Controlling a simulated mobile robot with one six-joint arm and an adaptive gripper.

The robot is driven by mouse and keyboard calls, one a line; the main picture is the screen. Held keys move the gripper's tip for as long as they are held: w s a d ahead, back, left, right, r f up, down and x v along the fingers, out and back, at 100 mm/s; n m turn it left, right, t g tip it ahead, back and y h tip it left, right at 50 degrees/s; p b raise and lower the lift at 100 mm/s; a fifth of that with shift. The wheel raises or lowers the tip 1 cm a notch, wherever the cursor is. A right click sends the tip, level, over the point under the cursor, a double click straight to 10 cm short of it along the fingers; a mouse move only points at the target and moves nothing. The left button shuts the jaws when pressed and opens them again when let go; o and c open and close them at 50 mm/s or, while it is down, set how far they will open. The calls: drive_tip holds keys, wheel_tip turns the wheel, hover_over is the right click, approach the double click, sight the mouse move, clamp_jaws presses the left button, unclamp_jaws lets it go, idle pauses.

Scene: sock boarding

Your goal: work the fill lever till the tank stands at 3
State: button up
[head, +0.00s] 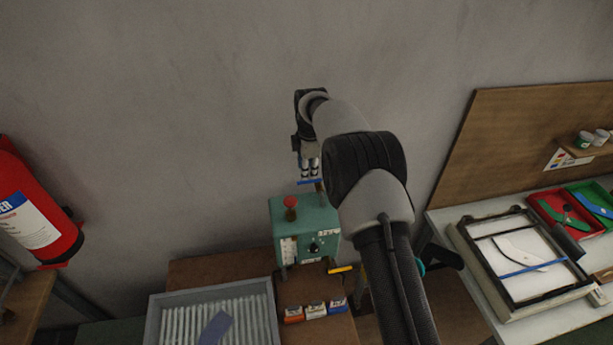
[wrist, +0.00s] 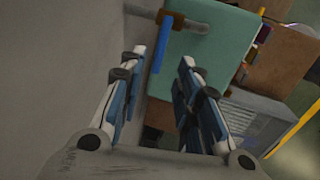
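A green box-shaped machine (head: 318,221) stands by the wall, with a red knob (head: 290,202) on top and a white strip (head: 289,251) and black dial (head: 314,247) on its front. The strip's reading is too small to make out. In the wrist view the fingers (wrist: 162,58) are apart, with the bar showing between the tips; contact cannot be seen.
A grey ribbed tray (head: 155,318) with a purple-blue piece stands front left, beside small coloured boxes (head: 315,309). A red fire extinguisher (head: 40,220) hangs at left. A white bench (head: 507,325) at right carries a black frame (head: 468,238) and bins. The wall stands close behind my gripper.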

sight(307, 182)
drive_tip(key=f, duration=0.2)
drive_tip(key=w+f, duration=0.1)
drive_tip(key=f, duration=0.2)
drive_tip(key=shift+w+a+f, duration=0.1)
drive_tip(key=shift+f, duration=0.2)
drive_tip(key=shift+c, duration=0.3)
clamp_jaws()
